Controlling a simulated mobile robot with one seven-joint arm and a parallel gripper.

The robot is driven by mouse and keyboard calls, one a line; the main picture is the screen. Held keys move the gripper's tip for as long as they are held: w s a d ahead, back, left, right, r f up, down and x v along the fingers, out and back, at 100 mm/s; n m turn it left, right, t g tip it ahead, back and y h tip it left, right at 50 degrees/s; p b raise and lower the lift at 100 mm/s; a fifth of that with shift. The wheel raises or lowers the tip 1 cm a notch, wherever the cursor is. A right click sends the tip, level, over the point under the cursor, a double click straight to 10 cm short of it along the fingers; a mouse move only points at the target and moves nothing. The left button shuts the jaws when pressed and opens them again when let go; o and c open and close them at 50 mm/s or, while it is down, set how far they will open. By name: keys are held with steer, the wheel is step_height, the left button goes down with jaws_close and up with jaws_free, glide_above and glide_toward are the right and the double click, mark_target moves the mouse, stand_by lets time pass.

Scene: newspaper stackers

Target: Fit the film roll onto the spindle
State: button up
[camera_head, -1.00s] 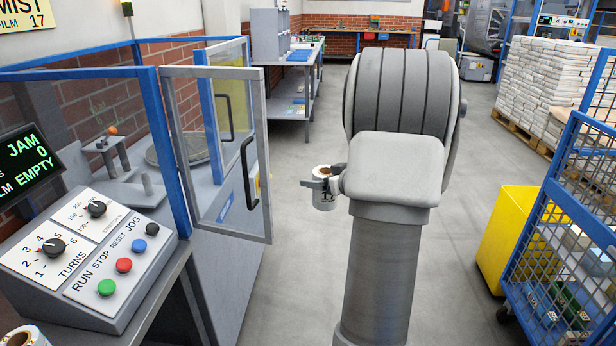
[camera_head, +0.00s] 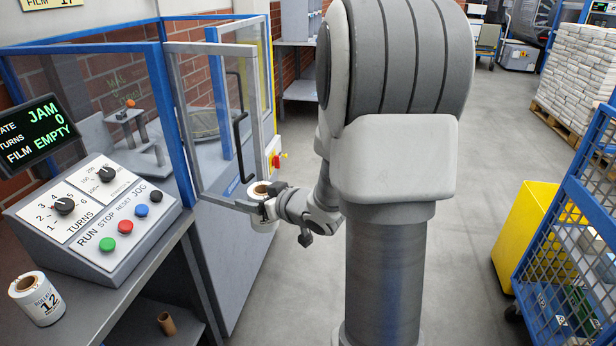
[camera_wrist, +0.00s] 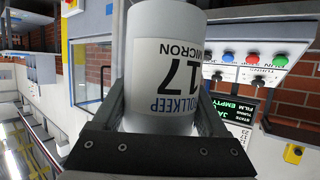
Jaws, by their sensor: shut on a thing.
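My gripper (camera_head: 268,208) is shut on a white film roll (camera_wrist: 165,45), seen beside the open door's lower corner in the head view. In the wrist view the fingers (camera_wrist: 160,105) press both sides of the roll, whose label reads 17 MICRON, upside down. The roll's top, with its brown core (camera_head: 260,188), shows in the head view. A small upright post, which may be the spindle (camera_head: 158,153), stands inside the machine behind the clear panel. The roll is outside the machine, apart from this post. I cannot see the spindle in the wrist view.
The framed clear door (camera_head: 222,192) stands open close to my gripper. A second roll marked 12 (camera_head: 40,302) stands on the bench, left of the control panel (camera_head: 95,215). A brown core (camera_head: 167,323) lies below. A yellow bin (camera_head: 520,235) and blue cage (camera_head: 575,215) stand right.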

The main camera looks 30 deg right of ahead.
steer(key=a+n+y+p, duration=0.1)
steer(key=a+p, duration=0.1)
steer(key=a, duration=0.9)
steer(key=w+a+r+m+h+p, duration=0.1)
steer(key=w+r+m+h+p, duration=0.1)
steer(key=w+r+p, duration=0.4)
step_height(320, 180, up, 2)
steer(key=h+p, duration=0.1)
steer(key=p, duration=0.4)
steer(key=shift+w+a+m, duration=0.15)
steer(key=shift+m, duration=0.25)
